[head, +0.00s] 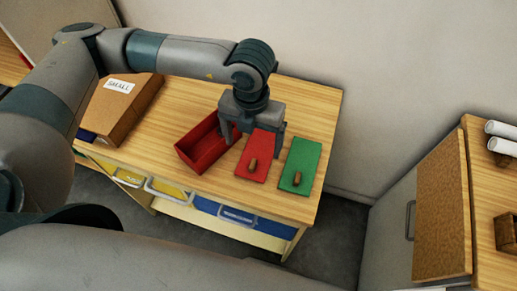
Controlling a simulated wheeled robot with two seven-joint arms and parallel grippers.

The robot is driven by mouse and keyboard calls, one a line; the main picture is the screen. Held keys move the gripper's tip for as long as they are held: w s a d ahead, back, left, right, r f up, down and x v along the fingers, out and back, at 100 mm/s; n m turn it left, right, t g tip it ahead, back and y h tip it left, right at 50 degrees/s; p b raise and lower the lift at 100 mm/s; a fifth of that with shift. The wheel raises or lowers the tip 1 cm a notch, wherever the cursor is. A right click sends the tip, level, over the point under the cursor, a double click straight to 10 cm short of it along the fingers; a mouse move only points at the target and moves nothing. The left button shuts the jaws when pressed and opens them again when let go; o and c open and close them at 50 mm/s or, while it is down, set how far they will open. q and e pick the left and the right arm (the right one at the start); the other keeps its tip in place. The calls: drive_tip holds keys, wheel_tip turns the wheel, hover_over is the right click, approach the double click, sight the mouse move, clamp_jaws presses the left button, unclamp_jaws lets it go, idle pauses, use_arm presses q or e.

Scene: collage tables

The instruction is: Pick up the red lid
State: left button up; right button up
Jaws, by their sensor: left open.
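The red lid (256,168) is a flat red panel with a small brown knob, lying on the wooden tabletop. My left gripper (252,134) points down over the far end of the lid, with its fingers apart. One finger is near the red box's edge and the other is at the lid's far right side. I cannot tell whether the fingers touch the lid. The knob, at the lid's near end, is clear of the gripper. My right gripper is not in view.
An open red box (190,159) stands just left of the lid. A green lid (301,160) with a knob lies to its right. A cardboard box (121,115) labelled "SMALL" is farther left. Drawers (234,214) face the near side. Another wooden-topped unit (488,190) stands at the right.

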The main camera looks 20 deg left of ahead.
sight(255, 157)
use_arm(q)
drive_tip(key=shift+f, duration=0.9)
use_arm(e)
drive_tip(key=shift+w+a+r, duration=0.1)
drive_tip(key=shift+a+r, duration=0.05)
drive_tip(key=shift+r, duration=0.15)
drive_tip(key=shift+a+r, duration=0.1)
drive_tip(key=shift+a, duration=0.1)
use_arm(q)
drive_tip(key=shift+d+f+p, duration=0.2)
drive_tip(key=shift+f+p, duration=0.6)
drive_tip(key=shift+p, duration=0.25)
wheel_tip(255, 157, down, 3)
drive_tip(key=shift+p, duration=0.65)
drive_tip(key=shift+f, duration=0.35)
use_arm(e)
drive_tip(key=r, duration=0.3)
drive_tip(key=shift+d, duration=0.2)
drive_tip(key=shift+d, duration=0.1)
use_arm(q)
drive_tip(key=shift+c, duration=0.6)
